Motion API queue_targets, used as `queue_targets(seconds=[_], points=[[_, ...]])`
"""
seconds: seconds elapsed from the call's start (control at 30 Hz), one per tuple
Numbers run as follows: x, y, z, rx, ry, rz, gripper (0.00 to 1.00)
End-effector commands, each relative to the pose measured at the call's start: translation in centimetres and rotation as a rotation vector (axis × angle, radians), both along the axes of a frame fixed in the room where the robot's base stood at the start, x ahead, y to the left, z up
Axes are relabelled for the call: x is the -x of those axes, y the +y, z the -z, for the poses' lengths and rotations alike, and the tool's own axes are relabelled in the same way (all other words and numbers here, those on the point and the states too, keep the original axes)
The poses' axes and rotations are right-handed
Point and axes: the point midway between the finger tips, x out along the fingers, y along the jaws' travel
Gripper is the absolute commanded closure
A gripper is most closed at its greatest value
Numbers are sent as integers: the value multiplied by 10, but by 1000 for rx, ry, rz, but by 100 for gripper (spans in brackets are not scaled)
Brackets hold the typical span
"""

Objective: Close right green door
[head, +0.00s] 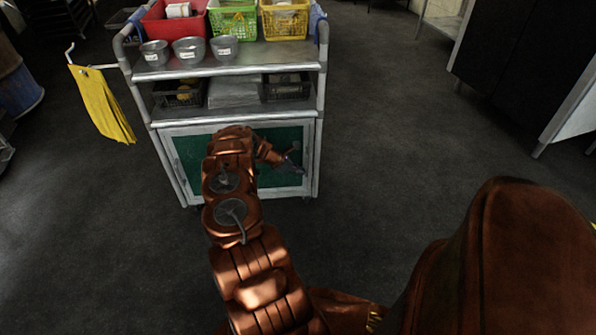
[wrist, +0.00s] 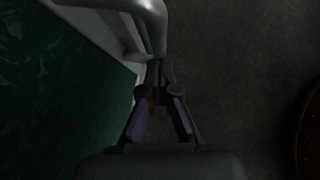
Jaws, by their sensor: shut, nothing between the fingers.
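The green door (head: 281,139) is a dark green panel in a pale frame, low on the front of a metal cart. It looks roughly flush with the cart front; I cannot tell if a small gap is left. My arm covers its middle. My gripper (head: 297,170) is at the door's lower right part, near the right frame. In the wrist view the green panel (wrist: 55,90) fills the left side. My gripper (wrist: 160,72) is shut and empty there, beside the pale frame edge and just under a grey tube. I cannot tell whether it touches them.
The cart's upper shelf (head: 265,60) bears labelled metal bowls (head: 189,50) and red, green and yellow baskets. A yellow cloth (head: 101,104) hangs at the left. Open dark floor (head: 390,130) lies right of the cart. A dark cabinet (head: 515,65) stands farther right.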

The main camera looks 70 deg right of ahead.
Motion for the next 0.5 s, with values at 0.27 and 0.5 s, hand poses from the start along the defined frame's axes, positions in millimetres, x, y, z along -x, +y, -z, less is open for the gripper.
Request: queue_targets(seconds=[0.27,0.5], points=[[-9,16,-4,-1,7,4,100],[-42,39,-26,1,0,-5,100]])
